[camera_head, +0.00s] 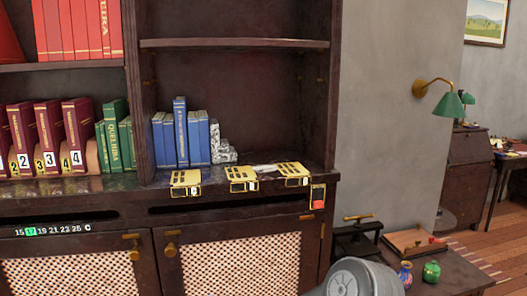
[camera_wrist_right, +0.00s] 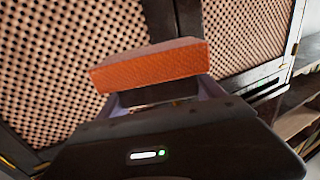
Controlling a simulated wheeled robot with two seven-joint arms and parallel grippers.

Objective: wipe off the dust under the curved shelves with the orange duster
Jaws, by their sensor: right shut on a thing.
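The orange duster (camera_wrist_right: 150,68), a flat rectangular block, is in the right wrist view. My right gripper (camera_wrist_right: 158,96) is shut on it and holds it in front of the woven cabinet door panels. The duster and the gripper's fingers do not show in the head view; only a grey part of my right arm (camera_head: 362,280) shows at the bottom. I cannot clearly tell any dust. My left gripper is in neither view.
The dark bookcase holds red books (camera_head: 75,30), green books (camera_head: 116,135) and blue books (camera_head: 182,135). Several brass pieces (camera_head: 242,179) lie along its ledge. A low table (camera_head: 450,275) with a blue vase (camera_head: 405,275) and green pot (camera_head: 431,271) stands at right, near a green wall lamp (camera_head: 448,104).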

